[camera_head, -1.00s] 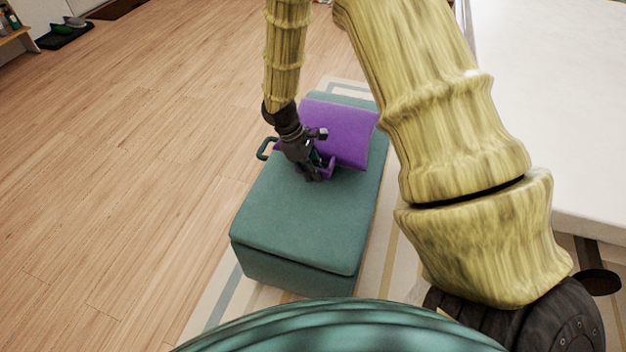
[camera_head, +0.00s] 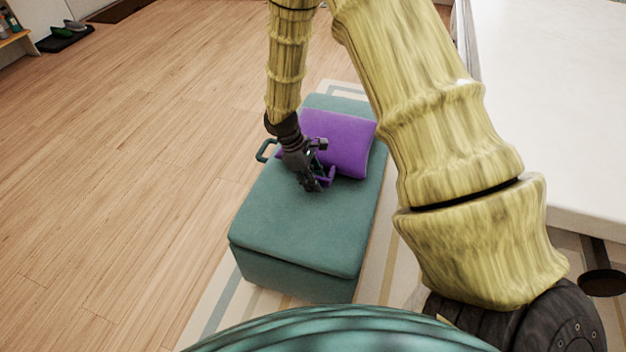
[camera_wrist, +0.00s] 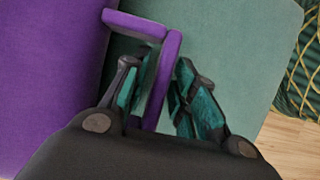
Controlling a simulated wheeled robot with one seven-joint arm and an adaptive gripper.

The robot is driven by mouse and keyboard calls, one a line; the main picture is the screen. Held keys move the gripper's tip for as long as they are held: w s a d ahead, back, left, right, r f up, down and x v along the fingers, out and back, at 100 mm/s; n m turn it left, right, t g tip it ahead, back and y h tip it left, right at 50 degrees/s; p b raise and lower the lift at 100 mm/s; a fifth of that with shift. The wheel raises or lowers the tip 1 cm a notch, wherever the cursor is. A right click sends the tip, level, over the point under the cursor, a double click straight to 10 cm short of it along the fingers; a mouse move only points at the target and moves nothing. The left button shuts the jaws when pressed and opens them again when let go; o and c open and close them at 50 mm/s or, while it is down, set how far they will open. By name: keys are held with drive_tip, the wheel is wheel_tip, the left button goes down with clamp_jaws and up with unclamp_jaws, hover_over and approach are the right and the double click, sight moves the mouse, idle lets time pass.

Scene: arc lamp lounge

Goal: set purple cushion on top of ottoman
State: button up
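The purple cushion (camera_head: 345,140) is over the far half of the teal ottoman (camera_head: 290,225), slightly tilted in the head view. Whether its underside fully rests on the lid is hard to tell. A purple strap-like handle sticks out from its near side. My gripper (camera_head: 322,184) is at this handle, low over the ottoman's top. In the wrist view the handle runs between the teal finger pads of my gripper (camera_wrist: 160,95), which look closed on it. There the cushion (camera_wrist: 50,80) fills the left and the ottoman top (camera_wrist: 235,50) the right.
A long white surface (camera_head: 560,120) stands to the right. The wooden floor (camera_head: 130,170) at left is open. The ottoman's near half is clear.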

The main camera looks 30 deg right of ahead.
idle(0.3)
drive_tip(key=p+v, duration=0.3)
drive_tip(key=v, duration=0.9)
drive_tip(key=shift+r, duration=0.1)
drive_tip(key=shift+r, duration=0.1)
